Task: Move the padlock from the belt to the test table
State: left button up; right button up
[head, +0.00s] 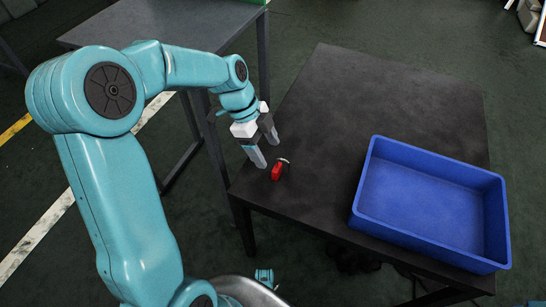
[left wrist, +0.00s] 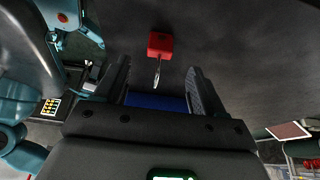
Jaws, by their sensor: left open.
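The padlock (head: 278,171) has a red body and a thin metal shackle. It lies on the dark table (head: 330,130) near its left front corner. In the left wrist view the padlock (left wrist: 160,43) shows just beyond the fingertips, its shackle pointing toward the gap between the fingers. My left gripper (head: 266,151) is open and empty, just above and beside the padlock, pointing down at the tabletop. The fingers (left wrist: 158,68) stand apart with nothing between them. My right gripper is in neither view. No belt can be made out for certain.
A blue open bin (head: 371,186) stands on the right side of the same table and looks empty. Another grey table (head: 190,22) stands at the upper left, behind my left arm. The back and middle of the dark table are clear.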

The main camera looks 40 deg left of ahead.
pick_arm(q)
jog(key=v, duration=0.4)
jog(key=shift+a+r+p, duration=0.15)
jog(key=shift+r+p, duration=0.15)
jog(key=shift+p, duration=0.1)
jog(key=shift+s, duration=0.15)
